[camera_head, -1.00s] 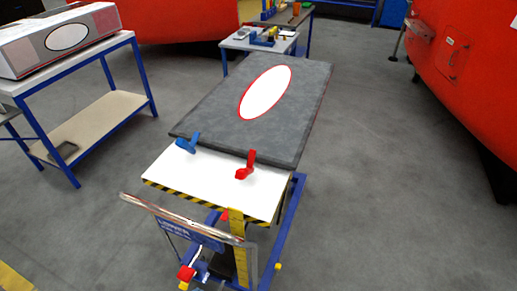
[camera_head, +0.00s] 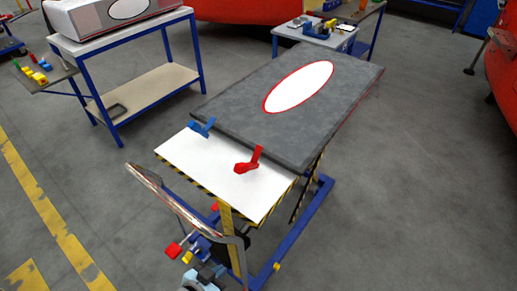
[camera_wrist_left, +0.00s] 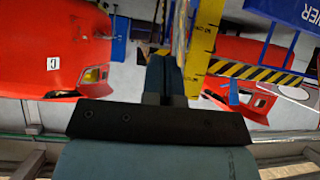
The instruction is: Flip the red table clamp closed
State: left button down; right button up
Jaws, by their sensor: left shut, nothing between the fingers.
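The red table clamp (camera_head: 248,163) sits on the white tabletop (camera_head: 215,185) at the front edge of a dark grey panel (camera_head: 235,105). Its red arm points up and slightly right against the panel edge. My left gripper (camera_head: 203,276) shows only in part at the bottom of the head view, in front of the cart handle and well short of the clamp. In the left wrist view its dark fingers (camera_wrist_left: 165,75) are together and empty. The red clamp cannot be made out in the left wrist view. My right gripper is out of view.
A blue clamp (camera_head: 202,126) sits left of the red one. A metal push handle (camera_head: 160,195) and a yellow post (camera_head: 232,235) stand at the cart's near end. A blue-framed shelf table (camera_head: 150,80) stands at the left. Grey floor is open on the right.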

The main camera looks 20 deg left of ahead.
pick_arm(q)
jog(key=shift+a, duration=0.25)
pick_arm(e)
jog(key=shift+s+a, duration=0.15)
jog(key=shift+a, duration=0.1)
